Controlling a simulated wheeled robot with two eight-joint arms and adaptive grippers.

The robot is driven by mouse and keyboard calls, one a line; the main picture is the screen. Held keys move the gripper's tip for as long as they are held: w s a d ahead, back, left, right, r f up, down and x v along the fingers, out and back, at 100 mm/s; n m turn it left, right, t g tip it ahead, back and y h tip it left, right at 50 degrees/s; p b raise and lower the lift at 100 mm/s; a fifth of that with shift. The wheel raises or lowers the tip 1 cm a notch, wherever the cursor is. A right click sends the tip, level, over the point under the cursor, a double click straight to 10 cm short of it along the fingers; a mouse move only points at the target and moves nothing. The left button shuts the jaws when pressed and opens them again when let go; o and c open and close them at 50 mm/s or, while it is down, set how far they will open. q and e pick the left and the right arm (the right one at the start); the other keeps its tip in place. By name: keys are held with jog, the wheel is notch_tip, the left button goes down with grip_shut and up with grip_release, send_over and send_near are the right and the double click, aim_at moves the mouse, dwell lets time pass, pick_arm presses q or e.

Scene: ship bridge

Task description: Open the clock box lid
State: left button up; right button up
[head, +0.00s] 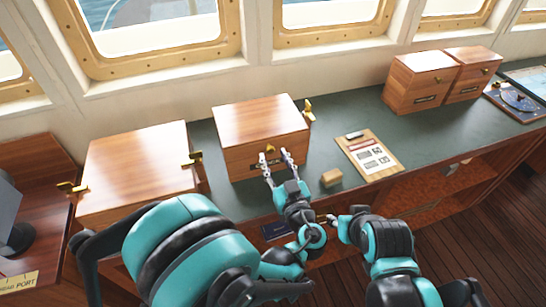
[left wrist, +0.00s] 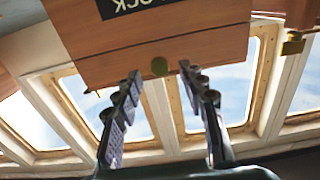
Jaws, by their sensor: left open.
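The clock box (head: 262,115) is a closed wooden box with a flat lid on the green counter. A small brass knob (head: 270,149) sits on its front, above a dark label. In the left wrist view the knob (left wrist: 160,66) shows on the wooden front, near a label (left wrist: 130,5) whose visible letters end in "OCK". My left gripper (head: 277,158) is open at the front of the box, its fingertips on either side of the knob. In the left wrist view its fingers (left wrist: 158,76) are apart, with the knob between their tips.
A wooden box (head: 140,165) stands to the left, and two smaller boxes (head: 420,80) (head: 472,72) stand at the right. A clipboard (head: 369,155) and a small wooden block (head: 331,178) lie on the counter (head: 345,105) right of the clock box. Windows line the wall behind.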

pick_arm(q)
jog(key=shift+x, duration=0.95)
